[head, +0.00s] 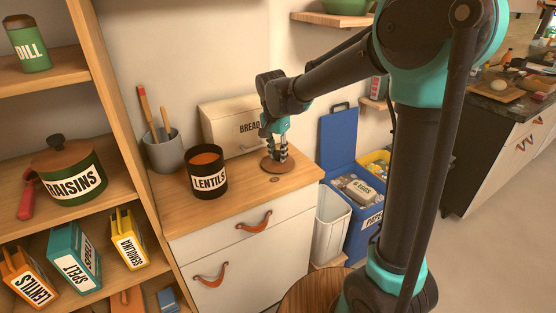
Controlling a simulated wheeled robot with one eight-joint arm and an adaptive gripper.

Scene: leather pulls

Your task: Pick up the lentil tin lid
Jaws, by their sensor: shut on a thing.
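The lentil tin (207,176) is a black open cylinder with a white LENTILS label, standing on the wooden counter; its orange-brown contents show at the top. I cannot tell whether the lid touches the counter.
A BREAD box (222,116) stands behind my gripper, and a grey pot (164,152) with utensils is behind the tin. The counter's front (240,206) is bare. Shelves with a RAISINS pot (72,181) are at left; blue PAPER bin (369,224) and white bin (330,225) at right.

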